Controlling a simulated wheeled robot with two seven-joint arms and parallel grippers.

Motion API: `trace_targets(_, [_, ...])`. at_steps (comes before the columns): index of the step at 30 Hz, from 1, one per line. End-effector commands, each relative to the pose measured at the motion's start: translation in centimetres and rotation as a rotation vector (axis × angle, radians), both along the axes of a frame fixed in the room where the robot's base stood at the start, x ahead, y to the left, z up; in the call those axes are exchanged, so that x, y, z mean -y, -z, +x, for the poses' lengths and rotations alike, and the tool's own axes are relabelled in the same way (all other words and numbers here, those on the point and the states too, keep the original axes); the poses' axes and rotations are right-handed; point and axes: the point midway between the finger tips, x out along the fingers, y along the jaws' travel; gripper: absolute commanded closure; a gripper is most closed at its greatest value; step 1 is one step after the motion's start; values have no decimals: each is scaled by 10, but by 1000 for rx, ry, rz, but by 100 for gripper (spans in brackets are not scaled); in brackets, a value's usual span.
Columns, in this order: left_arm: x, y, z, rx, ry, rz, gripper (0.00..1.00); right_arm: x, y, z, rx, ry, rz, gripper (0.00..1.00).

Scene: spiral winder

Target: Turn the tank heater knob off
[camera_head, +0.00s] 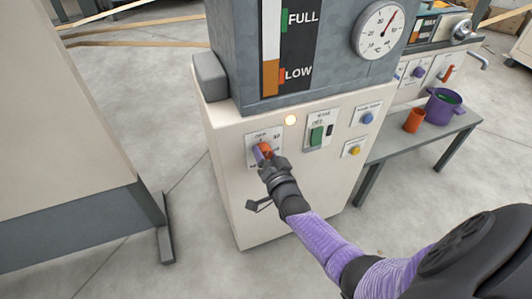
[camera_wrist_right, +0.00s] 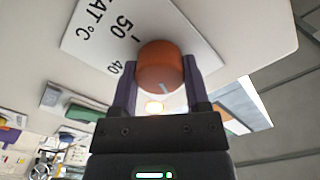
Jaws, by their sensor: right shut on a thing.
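The tank heater knob (camera_wrist_right: 161,66) is a round orange knob on a white dial plate (camera_wrist_right: 95,30) marked 40 and 50 with °C. It also shows in the head view (camera_head: 265,149), partly hidden by my gripper. My right gripper (camera_wrist_right: 160,85) is shut on the knob, with one purple finger on each side of it. In the head view my right gripper (camera_head: 267,158) reaches the dial from the lower right. A light mark shows on the knob's face in the wrist view. The knob's exact setting is hard to read. My left gripper is not in view.
A lit lamp (camera_head: 290,120), a green switch (camera_head: 317,136), a blue button (camera_head: 367,118) and a yellow button (camera_head: 355,151) sit on the same cabinet. Above are a level gauge and a thermometer (camera_head: 380,30). A bench at right holds an orange cup (camera_head: 414,120) and purple pot (camera_head: 443,107).

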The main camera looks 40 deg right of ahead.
Motion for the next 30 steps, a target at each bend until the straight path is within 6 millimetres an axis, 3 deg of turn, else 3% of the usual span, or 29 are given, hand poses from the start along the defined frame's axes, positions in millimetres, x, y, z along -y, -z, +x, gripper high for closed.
trace_targets(15, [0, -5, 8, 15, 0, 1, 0, -1, 1, 0, -84, -1, -335, 99])
trace_targets(30, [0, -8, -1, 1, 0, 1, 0, -1, 1, 0, -104, -1, -414, 99])
